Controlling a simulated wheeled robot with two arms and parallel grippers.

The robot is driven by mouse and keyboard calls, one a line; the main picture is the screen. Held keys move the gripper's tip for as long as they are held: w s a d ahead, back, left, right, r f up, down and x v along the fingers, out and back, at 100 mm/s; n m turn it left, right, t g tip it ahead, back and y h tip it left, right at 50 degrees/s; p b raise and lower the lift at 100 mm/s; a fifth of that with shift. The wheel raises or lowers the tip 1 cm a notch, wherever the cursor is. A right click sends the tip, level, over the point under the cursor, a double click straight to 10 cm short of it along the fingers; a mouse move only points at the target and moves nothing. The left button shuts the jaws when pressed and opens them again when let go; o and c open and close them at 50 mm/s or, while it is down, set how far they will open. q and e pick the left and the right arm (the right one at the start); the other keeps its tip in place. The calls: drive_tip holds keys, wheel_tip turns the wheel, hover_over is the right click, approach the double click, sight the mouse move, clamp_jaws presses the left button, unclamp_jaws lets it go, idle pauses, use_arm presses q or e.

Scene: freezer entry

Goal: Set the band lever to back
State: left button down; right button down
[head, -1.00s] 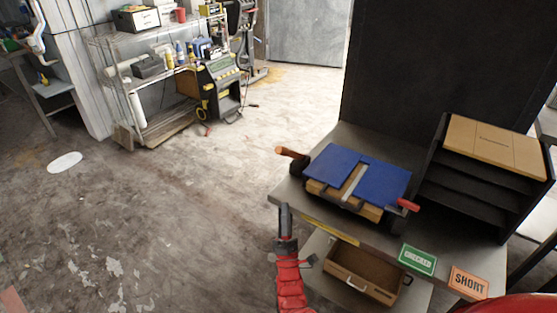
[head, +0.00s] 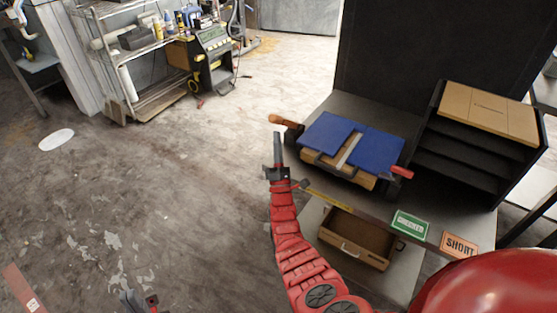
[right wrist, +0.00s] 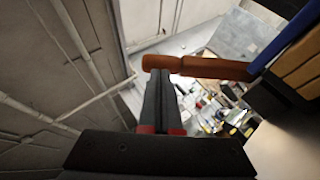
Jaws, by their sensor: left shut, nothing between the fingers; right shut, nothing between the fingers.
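A lever with an orange-brown handle (head: 283,121) sticks out to the left from the blue-topped device (head: 352,150) on the bench. A smaller red handle (head: 402,172) shows at the device's right side. I cannot tell from labels which one is the band lever. My right gripper (head: 278,137) is shut and empty, pointing up just below the orange-brown handle. In the right wrist view the shut fingers (right wrist: 163,85) end close to that handle (right wrist: 195,67); contact is unclear. My left gripper (head: 135,300) is shut and empty at the bottom edge, far from the bench.
A grey bench (head: 340,108) carries the device and a black shelf unit (head: 465,160). An open wooden drawer (head: 352,240) sits below its front edge, near my right arm. Green (head: 409,225) and orange (head: 459,245) signs are on the front.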

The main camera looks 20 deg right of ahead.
drive_tip(key=shift+x, duration=0.9)
drive_tip(key=shift+r, duration=0.1)
